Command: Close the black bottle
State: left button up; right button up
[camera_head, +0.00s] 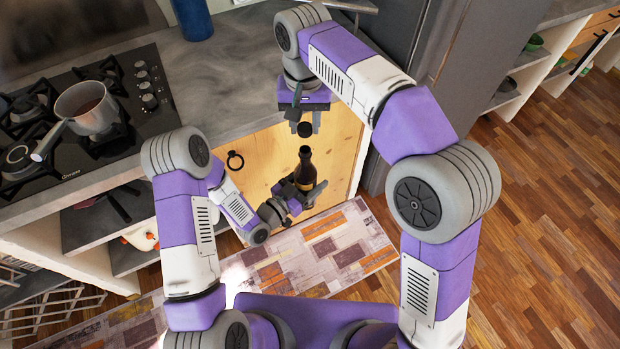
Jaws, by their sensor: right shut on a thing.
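The black bottle (305,163) stands upright in the air in front of the wooden cabinet door, its neck pointing up. My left gripper (304,187) is around the bottle's body and appears shut on it; its fingers hide part of the lower body. My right gripper (304,122) points down above the bottle, shut on a small dark cap (305,130). The cap is above the bottle's mouth, with a visible gap between them.
The grey counter (225,75) lies behind my grippers, with a stove and a metal saucepan (88,107) at left. A blue container (193,18) stands at the back. A patterned rug (320,250) covers the floor.

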aim_at(305, 149)
dwell(0.3)
jog(key=shift+f, duration=1.95)
jog(key=shift+s, duration=0.15)
jog(key=shift+f, duration=0.85)
jog(key=shift+f, duration=0.55)
